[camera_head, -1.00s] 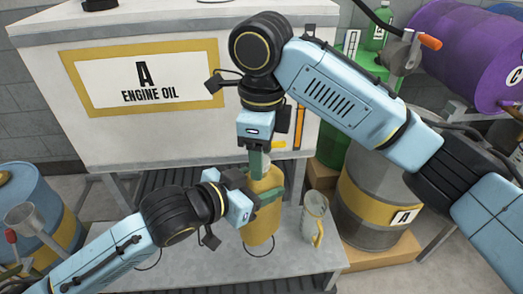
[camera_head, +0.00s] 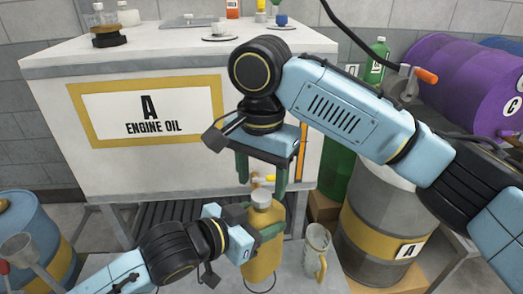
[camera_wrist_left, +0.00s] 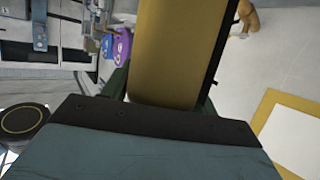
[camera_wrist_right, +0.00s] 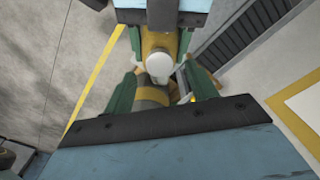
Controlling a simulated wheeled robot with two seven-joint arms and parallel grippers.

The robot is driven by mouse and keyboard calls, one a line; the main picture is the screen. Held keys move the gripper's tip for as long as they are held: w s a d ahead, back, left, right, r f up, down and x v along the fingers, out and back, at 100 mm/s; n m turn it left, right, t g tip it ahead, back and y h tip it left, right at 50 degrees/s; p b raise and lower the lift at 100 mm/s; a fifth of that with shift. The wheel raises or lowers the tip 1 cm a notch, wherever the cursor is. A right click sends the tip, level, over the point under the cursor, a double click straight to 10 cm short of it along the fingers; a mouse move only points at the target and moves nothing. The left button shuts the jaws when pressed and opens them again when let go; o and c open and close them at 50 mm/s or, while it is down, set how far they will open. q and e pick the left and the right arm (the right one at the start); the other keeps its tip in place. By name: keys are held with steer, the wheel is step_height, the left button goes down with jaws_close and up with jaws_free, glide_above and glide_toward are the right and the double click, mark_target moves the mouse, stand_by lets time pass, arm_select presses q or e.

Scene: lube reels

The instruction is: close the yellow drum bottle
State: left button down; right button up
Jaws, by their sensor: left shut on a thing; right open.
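The yellow bottle (camera_head: 261,262) stands upright on the grey bench below the engine oil tank. A pale cap (camera_head: 261,199) sits on its top; whether it is tight I cannot tell. My left gripper (camera_head: 264,229) is shut around the bottle's upper body from the left. The bottle fills the middle of the left wrist view (camera_wrist_left: 180,50). My right gripper (camera_head: 262,184) is open, fingers pointing down, just above and around the level of the bottle's top. In the right wrist view the pale cap (camera_wrist_right: 159,66) shows beyond the open fingers, apart from them.
A clear jug with a yellow handle (camera_head: 317,252) stands right of the bottle. A grey drum (camera_head: 375,215) is further right, a blue drum (camera_head: 38,235) at left.

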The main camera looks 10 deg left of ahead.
steer(key=n, duration=0.4)
steer(key=shift+r, duration=0.4)
steer(key=n, duration=0.3)
steer(key=shift+r+n, duration=0.3)
steer(key=shift+n, duration=0.1)
steer(key=n, duration=0.3)
steer(key=shift+r+n, duration=0.35)
steer(key=shift+n, duration=0.05)
steer(key=n, duration=0.3)
steer(key=shift+r+n, duration=0.3)
steer(key=n, duration=0.3)
steer(key=shift+r+n, duration=0.35)
steer(key=shift+n, duration=0.05)
steer(key=n, duration=0.3)
steer(key=shift+r+n, duration=0.35)
steer(key=shift+n, duration=0.05)
steer(key=n, duration=0.3)
steer(key=shift+r, duration=0.3)
steer(key=n, duration=0.4)
steer(key=shift+r, duration=0.3)
